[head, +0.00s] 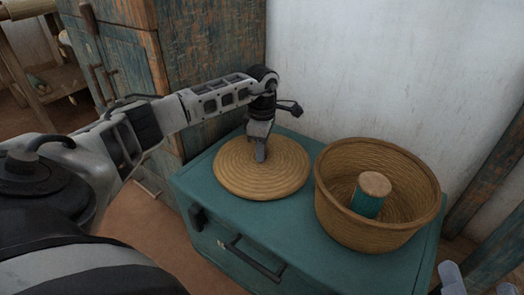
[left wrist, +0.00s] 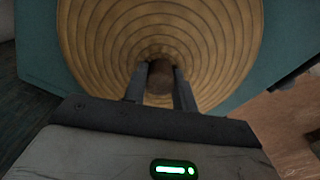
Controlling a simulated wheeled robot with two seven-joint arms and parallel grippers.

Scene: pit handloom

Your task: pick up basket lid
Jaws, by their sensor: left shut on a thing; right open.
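The basket lid (head: 285,172) is a round, coiled straw disc lying flat on the teal cabinet. It also fills much of the left wrist view (left wrist: 215,40). My left gripper (head: 261,154) points down over the lid's middle. In the left wrist view its two fingers (left wrist: 160,85) are on either side of the lid's brown knob, shut on it. The open woven basket (head: 338,205) stands to the right of the lid, with a teal spool (head: 367,203) with a tan top inside. Part of my right gripper (head: 478,281) shows at the bottom right corner.
The teal cabinet (head: 300,262) has a dark drawer handle on its front. A weathered wooden cupboard (head: 205,50) stands behind at the left. A white wall (head: 390,70) is close behind, and wooden beams (head: 490,180) are at the right.

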